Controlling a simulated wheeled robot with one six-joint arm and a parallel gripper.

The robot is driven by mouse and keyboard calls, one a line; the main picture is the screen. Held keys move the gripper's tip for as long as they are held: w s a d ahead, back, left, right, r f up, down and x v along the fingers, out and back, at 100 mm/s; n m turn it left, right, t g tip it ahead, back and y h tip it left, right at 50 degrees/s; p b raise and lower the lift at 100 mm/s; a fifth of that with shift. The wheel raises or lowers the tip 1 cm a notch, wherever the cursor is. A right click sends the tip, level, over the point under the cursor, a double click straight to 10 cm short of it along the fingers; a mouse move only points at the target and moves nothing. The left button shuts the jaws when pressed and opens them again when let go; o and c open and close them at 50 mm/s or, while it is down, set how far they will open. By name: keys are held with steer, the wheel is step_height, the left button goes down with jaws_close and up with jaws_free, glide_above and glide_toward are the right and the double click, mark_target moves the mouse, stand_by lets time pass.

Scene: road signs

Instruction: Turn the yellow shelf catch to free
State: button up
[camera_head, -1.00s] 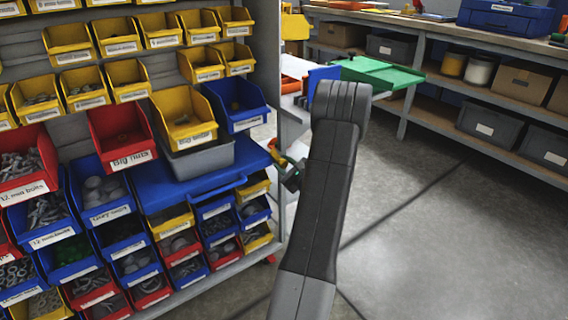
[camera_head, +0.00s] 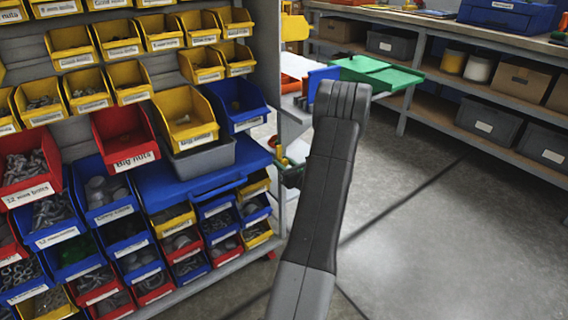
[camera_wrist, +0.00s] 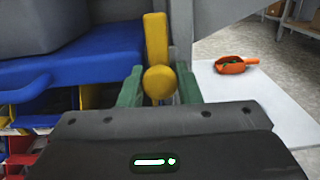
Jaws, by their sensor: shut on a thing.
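The yellow shelf catch (camera_wrist: 157,50) stands upright in the wrist view, with a round knob at its lower end, beside the blue shelf (camera_wrist: 70,78). My gripper (camera_wrist: 159,88) has its two green fingers closed on either side of the knob. In the head view the catch (camera_head: 279,152) is a small yellow piece at the right end of the blue shelf (camera_head: 165,185). My gripper (camera_head: 291,172) is at it, partly hidden behind my arm.
A grey bin (camera_head: 205,158) and a yellow bin (camera_head: 186,118) sit on the blue shelf. A grey rack post (camera_head: 268,60) stands close to the catch. An orange scoop (camera_wrist: 236,65) lies on a white surface to the right. The floor at right is clear.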

steer(key=shift+f, duration=0.1)
steer(key=o, duration=0.9)
steer(key=p+v, duration=0.2)
steer(key=v, duration=1.2)
steer(key=shift+w, duration=0.1)
steer(key=b+x, duration=0.2)
steer(key=x, duration=1.2)
